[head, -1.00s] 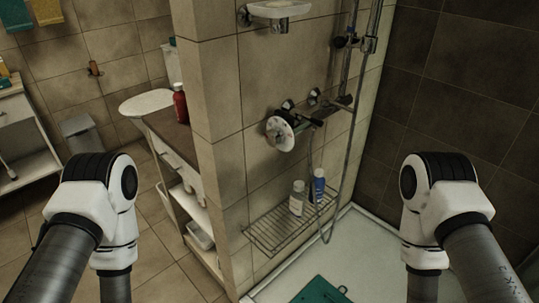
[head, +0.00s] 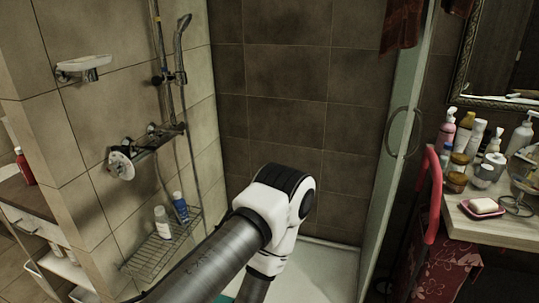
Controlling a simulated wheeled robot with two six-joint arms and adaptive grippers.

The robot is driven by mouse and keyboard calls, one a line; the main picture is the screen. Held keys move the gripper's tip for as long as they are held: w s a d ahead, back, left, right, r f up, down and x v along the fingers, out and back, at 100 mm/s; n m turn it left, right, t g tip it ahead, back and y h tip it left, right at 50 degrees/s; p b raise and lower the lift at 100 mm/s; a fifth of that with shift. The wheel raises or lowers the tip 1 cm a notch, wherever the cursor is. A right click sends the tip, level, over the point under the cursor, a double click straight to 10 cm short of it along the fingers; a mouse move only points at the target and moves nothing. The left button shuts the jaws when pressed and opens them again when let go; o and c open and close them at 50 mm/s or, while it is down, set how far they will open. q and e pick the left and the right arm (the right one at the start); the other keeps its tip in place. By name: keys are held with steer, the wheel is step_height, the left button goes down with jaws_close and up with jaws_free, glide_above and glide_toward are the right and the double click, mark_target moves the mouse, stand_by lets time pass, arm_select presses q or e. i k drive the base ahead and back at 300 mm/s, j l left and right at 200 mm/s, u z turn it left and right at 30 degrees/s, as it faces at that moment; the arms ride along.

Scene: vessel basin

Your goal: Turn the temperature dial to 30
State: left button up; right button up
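The shower mixer (head: 150,143) is on the tiled wall at left. Its round pale dial (head: 121,163) faces out at the left end of the mixer; any numbers or marks on it are too small to read. One of my arms rises from the lower left to the middle and bends down there, well to the right of the dial. Neither gripper is in view, and nothing touches the dial.
A wire rack (head: 163,250) with a white bottle (head: 163,222) and a blue bottle (head: 181,207) is below the mixer. A soap dish (head: 84,66) hangs above. At right are a glass door (head: 389,180), a red rail (head: 433,195) and a cluttered counter (head: 500,232).

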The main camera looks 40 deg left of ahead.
mark_target(117, 170)
steer(key=k+j+z, duration=0.2)
steer(key=j+z, duration=0.25)
steer(key=k+j+z, duration=0.25)
steer(key=j+z, duration=0.15)
steer(key=k+j+z, duration=0.3)
steer(key=z, duration=0.15)
steer(key=k+j+z, duration=0.45)
steer(key=k+z, duration=0.25)
steer(key=z, duration=0.15)
